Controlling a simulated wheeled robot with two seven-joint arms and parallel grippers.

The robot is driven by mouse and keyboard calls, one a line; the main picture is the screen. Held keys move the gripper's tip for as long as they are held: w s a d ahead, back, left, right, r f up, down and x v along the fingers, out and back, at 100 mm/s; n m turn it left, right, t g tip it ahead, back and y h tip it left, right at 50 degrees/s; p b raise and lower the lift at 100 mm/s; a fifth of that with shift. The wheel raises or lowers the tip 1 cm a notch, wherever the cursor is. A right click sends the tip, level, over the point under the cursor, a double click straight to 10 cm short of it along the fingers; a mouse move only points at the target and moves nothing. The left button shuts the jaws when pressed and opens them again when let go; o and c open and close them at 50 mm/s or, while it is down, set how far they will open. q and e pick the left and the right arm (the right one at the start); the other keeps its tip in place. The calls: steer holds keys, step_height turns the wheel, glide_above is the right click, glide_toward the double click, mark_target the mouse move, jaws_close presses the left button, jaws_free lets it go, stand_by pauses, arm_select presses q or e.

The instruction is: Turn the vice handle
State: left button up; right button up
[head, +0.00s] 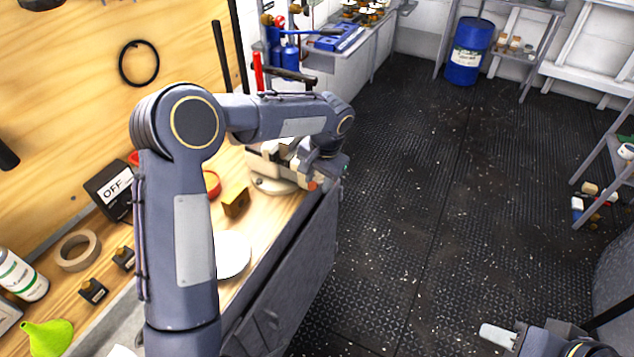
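The vice (262,163) is a pale beige body on a round base, bolted near the front edge of the wooden workbench. My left arm reaches over the bench, and its gripper (316,174) is at the vice's right end, by the bench edge. A small orange-red piece shows just below that gripper; I cannot tell if it is part of the vice handle. The handle itself is mostly hidden behind the gripper and wrist. The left fingers are too small and covered to read. My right gripper (498,336) is low at the bottom right, over the floor, away from the vice and partly cut off.
On the bench are a wooden block (235,202), a white disc (232,254), a tape roll (78,250), a green funnel (47,336) and an OFF box (109,190). A blue drum (468,52) stands at the back. The dark floor (450,180) is mostly clear.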

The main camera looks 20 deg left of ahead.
arm_select(q)
steer(key=shift+a+f, duration=0.15)
steer(key=shift+f, duration=0.9)
steer(key=shift+c, duration=0.2)
jaws_close()
